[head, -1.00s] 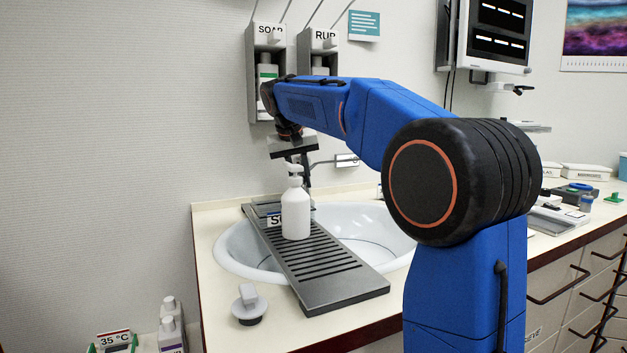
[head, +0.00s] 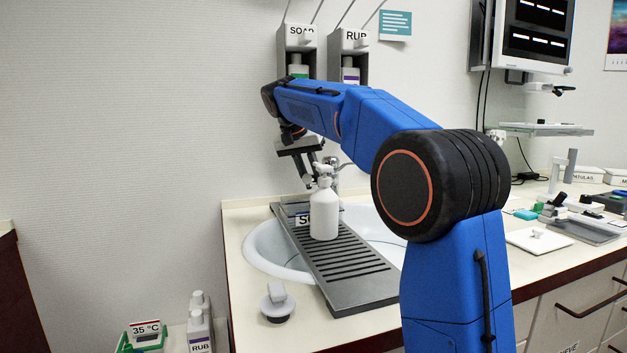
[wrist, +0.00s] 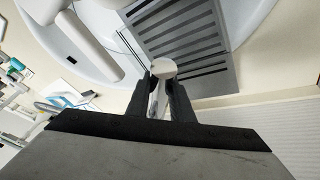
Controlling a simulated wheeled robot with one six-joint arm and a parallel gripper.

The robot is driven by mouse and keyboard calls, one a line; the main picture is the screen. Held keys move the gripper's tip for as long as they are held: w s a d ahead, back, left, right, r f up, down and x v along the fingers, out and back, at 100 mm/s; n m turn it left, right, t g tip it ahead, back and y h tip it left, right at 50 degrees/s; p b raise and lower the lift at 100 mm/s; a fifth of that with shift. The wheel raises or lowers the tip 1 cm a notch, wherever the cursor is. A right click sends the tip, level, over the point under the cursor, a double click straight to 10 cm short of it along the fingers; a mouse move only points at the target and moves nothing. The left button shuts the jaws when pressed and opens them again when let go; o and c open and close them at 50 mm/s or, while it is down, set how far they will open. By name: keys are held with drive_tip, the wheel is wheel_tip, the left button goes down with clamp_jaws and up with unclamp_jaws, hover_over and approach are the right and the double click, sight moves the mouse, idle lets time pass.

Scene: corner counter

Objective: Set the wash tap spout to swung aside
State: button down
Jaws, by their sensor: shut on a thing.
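The chrome wash tap (head: 336,180) stands behind the sink, partly hidden by the white pump bottle (head: 324,215). My gripper (head: 309,186) reaches down behind the bottle, left of its pump head, with its fingers slanted. In the wrist view my gripper (wrist: 162,98) is shut on a pale, round-ended bar, which looks like the tap spout (wrist: 163,69). Where the spout joins the tap is not clear. The bottle stands upright on the grey slatted rack (head: 352,283) laid across the sink.
The white sink basin (head: 262,250) lies under the rack. SOAP (head: 298,50) and RUB (head: 350,55) dispensers hang on the wall behind my arm. Trays and small items crowd the right-hand counter.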

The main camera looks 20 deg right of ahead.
drive_tip(key=c, duration=1.6)
unclamp_jaws()
drive_tip(key=shift+w+a, duration=0.1)
drive_tip(key=shift+a, duration=0.05)
drive_tip(key=shift+o, duration=0.2)
drive_tip(key=shift+r, duration=0.1)
drive_tip(key=v, duration=1.7)
drive_tip(key=shift+a, duration=0.1)
